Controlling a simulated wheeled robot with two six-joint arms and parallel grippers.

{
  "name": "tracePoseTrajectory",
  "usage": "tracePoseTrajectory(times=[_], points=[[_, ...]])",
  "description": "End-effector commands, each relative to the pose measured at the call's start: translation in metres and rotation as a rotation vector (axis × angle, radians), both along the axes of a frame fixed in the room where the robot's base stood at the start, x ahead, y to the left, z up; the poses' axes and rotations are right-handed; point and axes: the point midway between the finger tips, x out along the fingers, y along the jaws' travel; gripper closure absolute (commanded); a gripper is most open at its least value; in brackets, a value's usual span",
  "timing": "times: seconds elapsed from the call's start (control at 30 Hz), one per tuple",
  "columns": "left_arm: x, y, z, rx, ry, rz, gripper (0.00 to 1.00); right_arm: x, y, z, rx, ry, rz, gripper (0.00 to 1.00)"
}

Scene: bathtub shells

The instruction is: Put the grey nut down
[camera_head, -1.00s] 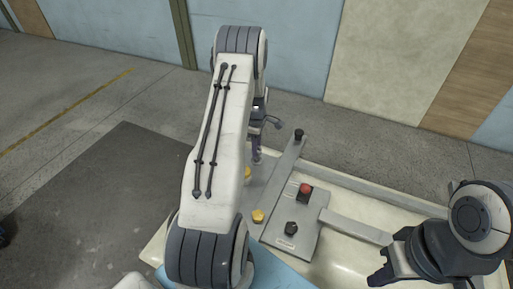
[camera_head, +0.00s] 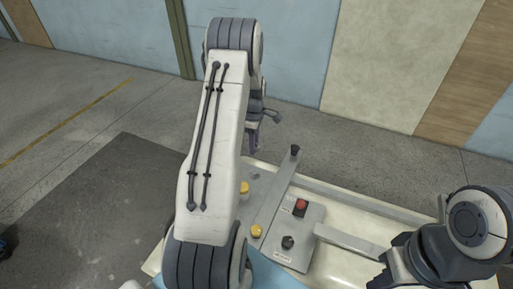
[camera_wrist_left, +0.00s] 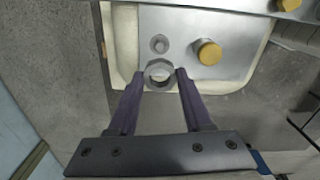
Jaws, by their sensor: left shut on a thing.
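The grey nut (camera_wrist_left: 158,73) is a hexagonal ring held between the two fingertips of my left gripper (camera_wrist_left: 160,78) in the left wrist view. The gripper is shut on it. Beyond the nut is a grey metal plate (camera_wrist_left: 177,22) with a small round grey post (camera_wrist_left: 159,44) and a yellow knob (camera_wrist_left: 208,52). The nut appears just short of the post in the picture, above the plate's edge. In the head view my left gripper (camera_head: 254,145) is mostly hidden behind my arm, and the nut cannot be made out. My right gripper is not visible.
The pale tub-like tray (camera_head: 345,203) holds the grey plates. A grey bar (camera_head: 345,239) runs right towards my right arm. Open floor lies left.

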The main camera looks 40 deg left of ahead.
Motion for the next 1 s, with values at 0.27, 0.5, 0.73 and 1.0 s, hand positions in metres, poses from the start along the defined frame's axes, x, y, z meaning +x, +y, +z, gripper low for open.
tracePoseTrajectory(times=[0.27,0.5,0.73,1.0], points=[[0.000,0.000,0.042,0.000,-0.001,0.000,1.00,0.000,0.000,0.042,0.000,0.000,0.004,1.00],[0.000,0.000,0.057,0.001,-0.002,0.000,1.00,0.000,0.000,0.057,0.000,0.000,0.005,1.00],[0.001,0.000,0.063,0.001,-0.002,0.000,1.00,0.000,0.000,0.063,0.000,-0.001,0.006,1.00],[0.001,0.000,0.071,0.001,-0.002,0.000,1.00,0.000,0.000,0.071,0.000,-0.001,0.006,1.00]])
